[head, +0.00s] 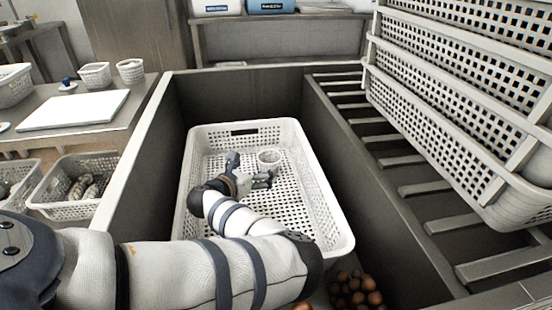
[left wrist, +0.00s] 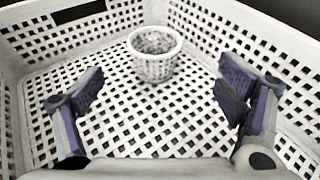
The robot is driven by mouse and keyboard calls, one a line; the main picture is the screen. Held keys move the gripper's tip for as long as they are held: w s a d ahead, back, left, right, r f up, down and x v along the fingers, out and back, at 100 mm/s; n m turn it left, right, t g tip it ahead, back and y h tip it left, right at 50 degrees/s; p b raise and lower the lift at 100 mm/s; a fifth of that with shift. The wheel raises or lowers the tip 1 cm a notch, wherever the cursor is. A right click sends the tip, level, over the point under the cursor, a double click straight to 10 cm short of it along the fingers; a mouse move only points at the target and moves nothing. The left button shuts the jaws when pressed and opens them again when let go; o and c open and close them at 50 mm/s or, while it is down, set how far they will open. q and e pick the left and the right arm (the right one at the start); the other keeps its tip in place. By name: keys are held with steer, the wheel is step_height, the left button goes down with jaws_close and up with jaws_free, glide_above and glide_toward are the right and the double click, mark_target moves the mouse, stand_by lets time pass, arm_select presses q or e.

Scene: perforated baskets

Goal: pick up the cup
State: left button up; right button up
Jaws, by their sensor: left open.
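The cup (head: 269,157) is a small white perforated round one. It stands upright on the floor of a large white perforated basket (head: 333,229). In the left wrist view the cup (left wrist: 155,56) is ahead of the fingers, near the far wall of the basket (left wrist: 216,25). My left gripper (head: 252,172) is inside the basket, just short of the cup. In the left wrist view its two fingers (left wrist: 160,93) are spread wide with nothing between them. The fingers appear apart from the cup. My right gripper is not in view.
The basket sits in a dark-walled bin (head: 232,94). Stacked white crates (head: 455,120) stand on the slatted rack to the right. Brown round items (head: 355,290) lie in front of the basket. A side table at left holds a white board (head: 73,110) and small baskets.

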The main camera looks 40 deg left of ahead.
mark_target(274, 155)
arm_select(q)
steer(key=w+f+b, duration=0.1)
steer(key=w+a+f+b, duration=0.1)
steer(key=w+f, duration=0.1)
steer(key=shift+a, duration=0.2)
steer(key=b+x, duration=0.1)
steer(key=x, duration=0.1)
steer(key=b+x, duration=0.1)
steer(key=x, duration=0.2)
steer(key=r+b+x, duration=0.1)
steer(key=b+x, duration=0.1)
steer(key=shift+w+a, duration=0.2)
steer(key=shift+w, duration=0.2)
steer(key=shift+w+r, duration=0.1)
steer(key=shift+r, duration=0.15)
steer(key=c, duration=1)
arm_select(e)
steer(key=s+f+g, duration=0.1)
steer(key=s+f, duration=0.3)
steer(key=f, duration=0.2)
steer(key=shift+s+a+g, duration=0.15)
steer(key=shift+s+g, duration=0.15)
